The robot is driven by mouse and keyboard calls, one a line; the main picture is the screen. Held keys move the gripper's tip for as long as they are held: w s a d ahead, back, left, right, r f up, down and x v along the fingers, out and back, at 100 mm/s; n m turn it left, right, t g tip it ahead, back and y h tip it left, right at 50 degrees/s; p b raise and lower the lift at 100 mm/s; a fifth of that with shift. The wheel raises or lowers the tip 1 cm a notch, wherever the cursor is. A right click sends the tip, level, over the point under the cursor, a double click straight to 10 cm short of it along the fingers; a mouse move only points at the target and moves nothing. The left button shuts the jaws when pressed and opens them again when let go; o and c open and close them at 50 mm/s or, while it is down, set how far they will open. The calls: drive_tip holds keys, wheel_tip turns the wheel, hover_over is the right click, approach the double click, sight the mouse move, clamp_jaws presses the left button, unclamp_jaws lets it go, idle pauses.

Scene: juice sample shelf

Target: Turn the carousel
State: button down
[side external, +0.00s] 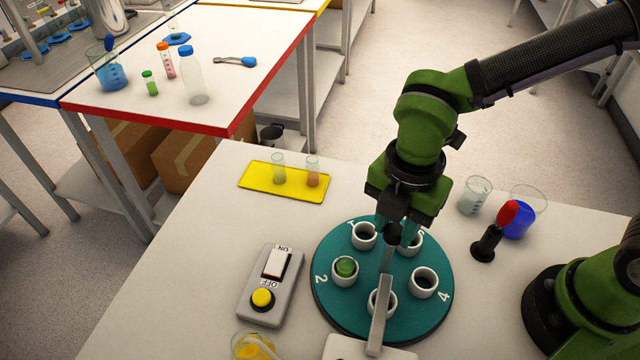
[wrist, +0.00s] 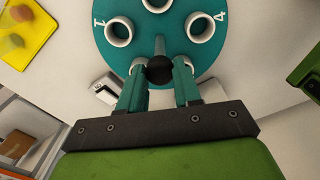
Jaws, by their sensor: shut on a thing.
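The carousel (side external: 330,300) is a round teal disc on the white table, with several white cup holders and white numbers around its rim. It also shows in the wrist view (wrist: 186,45). The holder by number 2 (side external: 345,271) has something green in it; the holder near number 4 (side external: 424,282) looks empty. A grey bar (side external: 380,315) reaches over the disc from the front and partly hides one holder. My gripper (side external: 393,226) is over the disc, its fingers closed around a black ball knob (wrist: 159,70) on a grey rod. My gripper hides part of the back holders.
A grey switch box (side external: 263,292) with a yellow button stands left of the carousel. A yellow rack (side external: 283,183) with two tubes lies behind it. Glass beakers (side external: 475,197) and a red-topped black tool (side external: 497,229) stand to the right. The table's left part is clear.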

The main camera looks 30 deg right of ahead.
drive_tip(key=shift+r+m, duration=0.1)
drive_tip(key=shift+m, duration=11.2)
drive_tip(key=c, duration=0.8)
unclamp_jaws()
wheel_tip(320, 180, up, 17)
drive_tip(key=shift+f, duration=0.1)
